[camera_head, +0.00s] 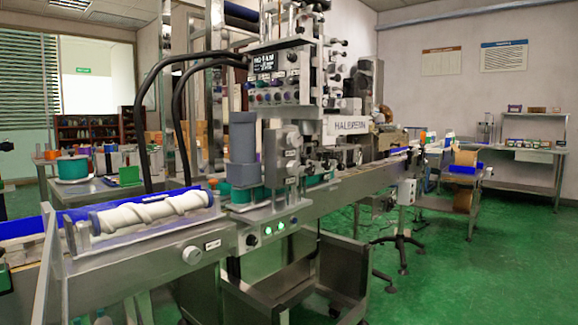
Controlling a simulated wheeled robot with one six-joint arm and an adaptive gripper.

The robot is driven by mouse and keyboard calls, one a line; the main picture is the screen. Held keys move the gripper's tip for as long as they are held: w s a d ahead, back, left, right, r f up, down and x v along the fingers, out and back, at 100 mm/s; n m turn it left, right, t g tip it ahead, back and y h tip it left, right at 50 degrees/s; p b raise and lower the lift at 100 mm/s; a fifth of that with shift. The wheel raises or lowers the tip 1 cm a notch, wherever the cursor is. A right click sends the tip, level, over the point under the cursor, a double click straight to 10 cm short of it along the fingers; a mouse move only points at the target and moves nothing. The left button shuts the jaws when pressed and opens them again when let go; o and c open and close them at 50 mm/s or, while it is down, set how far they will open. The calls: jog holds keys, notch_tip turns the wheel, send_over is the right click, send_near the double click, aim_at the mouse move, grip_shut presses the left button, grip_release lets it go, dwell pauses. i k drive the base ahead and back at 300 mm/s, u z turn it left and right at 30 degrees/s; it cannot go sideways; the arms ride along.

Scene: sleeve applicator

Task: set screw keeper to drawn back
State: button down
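A round metal knob (192,255) sits on the machine's front face below the screw's right end. Beside it is a small labelled plate (213,244). I cannot tell which part is the screw keeper, or whether it is drawn back. My gripper is not in view.
The conveyor (360,183) runs away to the right. A steel cart (262,292) stands below the machine. Green floor (480,255) is open at the right.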

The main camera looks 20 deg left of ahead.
aim_at(212, 182)
jog(key=z, duration=0.2)
jog(key=i, duration=1.15)
jog(key=u, duration=0.95)
jog(key=i, duration=1)
jog(key=u, duration=0.95)
